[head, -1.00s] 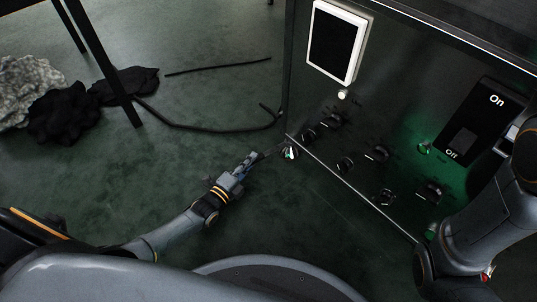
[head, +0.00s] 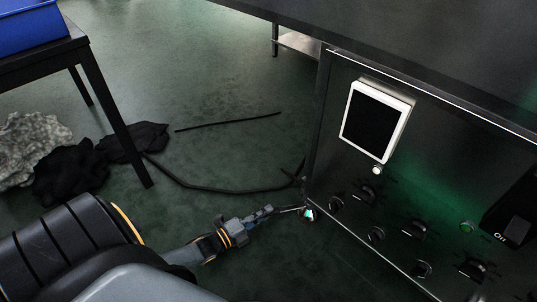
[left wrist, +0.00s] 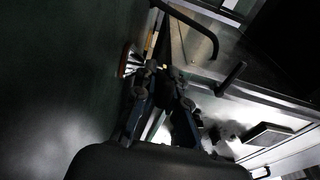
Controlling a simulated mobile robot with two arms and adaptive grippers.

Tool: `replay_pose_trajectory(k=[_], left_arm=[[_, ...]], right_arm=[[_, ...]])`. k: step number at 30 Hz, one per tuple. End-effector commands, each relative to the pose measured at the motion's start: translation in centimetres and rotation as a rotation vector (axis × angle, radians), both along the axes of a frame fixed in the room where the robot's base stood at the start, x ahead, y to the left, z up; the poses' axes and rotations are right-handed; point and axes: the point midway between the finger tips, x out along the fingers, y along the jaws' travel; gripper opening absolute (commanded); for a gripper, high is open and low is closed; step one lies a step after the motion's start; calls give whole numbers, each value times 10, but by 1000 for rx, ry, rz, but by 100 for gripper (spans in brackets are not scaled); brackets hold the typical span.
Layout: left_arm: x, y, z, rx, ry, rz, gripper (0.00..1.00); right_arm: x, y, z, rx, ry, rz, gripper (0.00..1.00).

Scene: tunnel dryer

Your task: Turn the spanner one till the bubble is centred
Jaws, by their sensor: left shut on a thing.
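My left gripper (head: 268,211) reaches in from the left, low beside the front corner of the dark machine. It is shut on a thin spanner (head: 290,209), small in the head view, pointing at the machine's lower corner. A small round fitting with a green-and-white face (head: 309,213), possibly the bubble level, sits at the spanner's far end. It is too small to read the bubble. In the left wrist view the gripper's fingers (left wrist: 163,82) show dark against the machine, and the hold is hard to make out. My right gripper is out of view.
A black hose (head: 215,189) lies on the floor behind the gripper. Dark cloth (head: 70,174) lies at left near a table with a blue crate (head: 28,28).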

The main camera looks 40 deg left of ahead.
Motion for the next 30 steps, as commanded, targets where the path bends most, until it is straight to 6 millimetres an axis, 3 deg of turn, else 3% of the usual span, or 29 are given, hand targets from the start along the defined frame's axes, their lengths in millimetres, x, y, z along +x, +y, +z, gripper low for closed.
replay_pose_trajectory(k=[4,5,8,20,30], left_arm=[[2,5,0,1,3,11,0],[2,5,0,1,3,11,16],[2,4,0,1,2,10,35],[-6,3,-1,0,3,5,35],[-70,21,-1,1,6,5,35]], right_arm=[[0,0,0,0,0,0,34],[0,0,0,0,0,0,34],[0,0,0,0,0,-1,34],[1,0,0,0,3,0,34],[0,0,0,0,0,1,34]])
